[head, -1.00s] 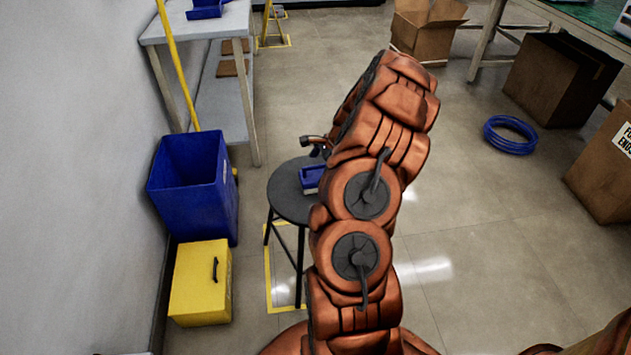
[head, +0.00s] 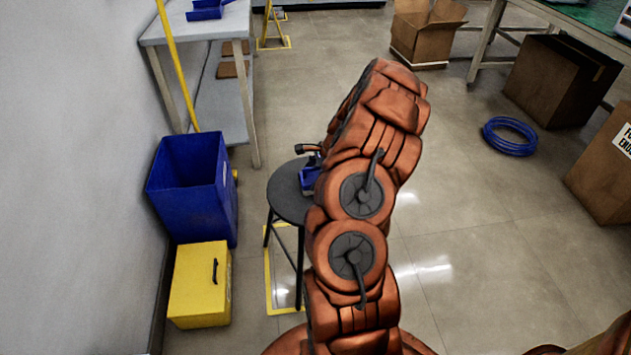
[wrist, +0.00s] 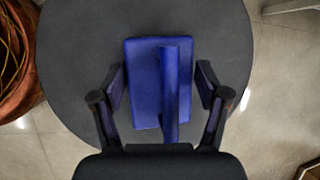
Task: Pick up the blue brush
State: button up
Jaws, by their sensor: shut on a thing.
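The blue brush (wrist: 145,85) lies on the round dark stool top (wrist: 75,40), with its raised bar-shaped handle (wrist: 171,90) upward in the wrist view. My gripper (wrist: 162,82) has one finger at each side of the brush and is shut on it. I cannot tell whether the brush still touches the stool. In the head view, part of the blue brush (head: 309,180) shows over the stool (head: 287,198), and my arm hides the rest. The bristles are hidden in the wrist view.
A blue bin (head: 190,190) and a yellow box (head: 200,285) stand left of the stool. A workbench (head: 200,30) is behind them. A blue hose coil (head: 510,135) and cardboard boxes (head: 425,35) are to the right. The floor between is mostly clear.

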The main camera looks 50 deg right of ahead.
aim_at(313, 169)
jog(key=shift+c, duration=0.6)
jog(key=shift+r+p, duration=0.35)
jog(key=shift+r, duration=1.3)
jog(key=shift+s+r, duration=0.2)
jog(key=s+a, duration=0.3)
jog(key=s, duration=0.4)
jog(key=s+a+r+p, duration=0.1)
jog(key=s+a, duration=0.3)
jog(key=s, duration=0.3)
jog(key=shift+r, duration=0.15)
jog(key=shift+a, duration=0.1)
